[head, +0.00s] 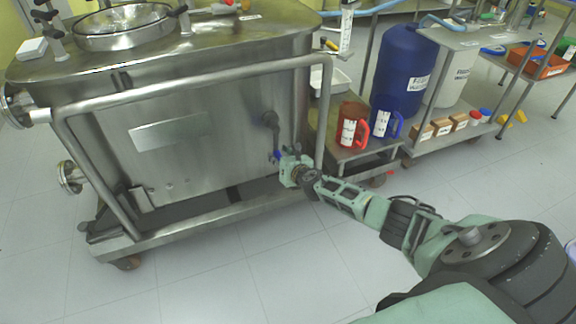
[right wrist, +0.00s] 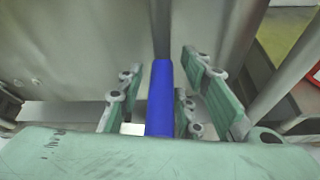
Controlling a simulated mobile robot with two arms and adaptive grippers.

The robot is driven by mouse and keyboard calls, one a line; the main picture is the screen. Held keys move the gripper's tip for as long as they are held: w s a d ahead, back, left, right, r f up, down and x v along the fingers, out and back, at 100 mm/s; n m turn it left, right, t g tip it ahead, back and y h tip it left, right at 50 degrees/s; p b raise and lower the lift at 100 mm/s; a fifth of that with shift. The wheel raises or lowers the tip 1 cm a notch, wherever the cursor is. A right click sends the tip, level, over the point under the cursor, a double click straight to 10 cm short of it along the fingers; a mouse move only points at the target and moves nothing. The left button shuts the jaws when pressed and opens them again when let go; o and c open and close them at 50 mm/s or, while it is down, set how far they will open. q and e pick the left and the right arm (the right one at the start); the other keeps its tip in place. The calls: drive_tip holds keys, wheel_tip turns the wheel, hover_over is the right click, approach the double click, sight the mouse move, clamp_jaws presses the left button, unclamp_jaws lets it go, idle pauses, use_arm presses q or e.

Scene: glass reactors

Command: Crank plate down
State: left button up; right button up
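A small blue handle (head: 277,155) shows low on the front of the steel tank (head: 215,165), near its right corner, below a pipe fitting (head: 269,119). In the right wrist view the blue handle (right wrist: 160,98) runs between the fingers of my right gripper (right wrist: 162,68) on a grey rod. The fingers stand apart on both sides, with gaps to the handle. In the head view my right gripper (head: 287,166) is at the handle and partly hides it. A flat rectangular plate (head: 168,132) is on the tank's front. I cannot tell which part the crank moves. My left gripper is not in view.
A tubular rail (head: 190,80) frames the tank's front, and its right upright (head: 323,120) stands close to my right gripper. A low cart right of it holds a red jug (head: 352,125) and a blue jug (head: 385,130). The floor in front is clear.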

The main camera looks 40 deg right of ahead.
drive_tip(key=v, duration=1.1)
drive_tip(key=shift+s, duration=0.3)
drive_tip(key=shift+f, duration=0.1)
